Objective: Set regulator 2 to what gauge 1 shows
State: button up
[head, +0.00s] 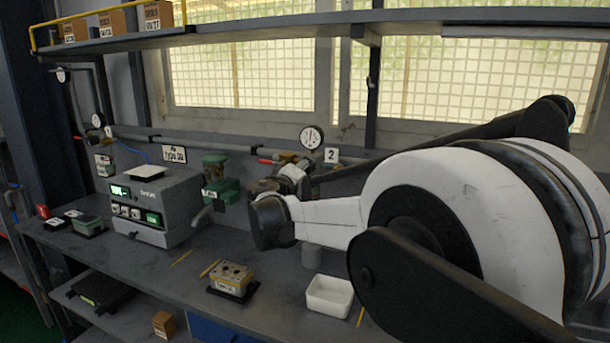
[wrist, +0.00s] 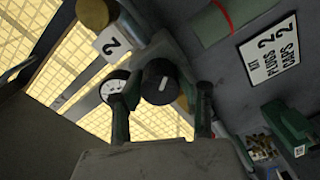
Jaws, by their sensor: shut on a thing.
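Regulator 2's round black knob (wrist: 160,83) with a white mark lies between my fingertips (wrist: 165,95) in the wrist view. My gripper is shut on it. In the head view my gripper (head: 288,182) is up against the wall pipe and hides most of the regulator. Gauge 2 (head: 311,138), a white dial, sits just above, beside the plate marked 2 (head: 331,155); in the wrist view a finger partly covers this dial (wrist: 114,90). Gauge 1 (head: 97,120) is a small white dial at the far left by plate 1 (head: 109,131). Its needle is too small to read.
A grey box with displays (head: 150,205) and a green device (head: 219,185) stand left of my gripper. A yellow valve block (head: 232,277) and a white tray (head: 329,295) lie on the bench below. An overhead shelf (head: 240,30) runs along the top.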

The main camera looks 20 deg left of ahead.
jog(key=shift+n+b, duration=0.3)
jog(key=shift+n, duration=0.5)
jog(key=o, duration=1.1)
jog(key=shift+o, duration=0.2)
jog(key=shift+s, duration=0.15)
jog(key=s, duration=1.1)
jog(key=shift+s+a, duration=0.25)
jog(key=shift+s, duration=0.15)
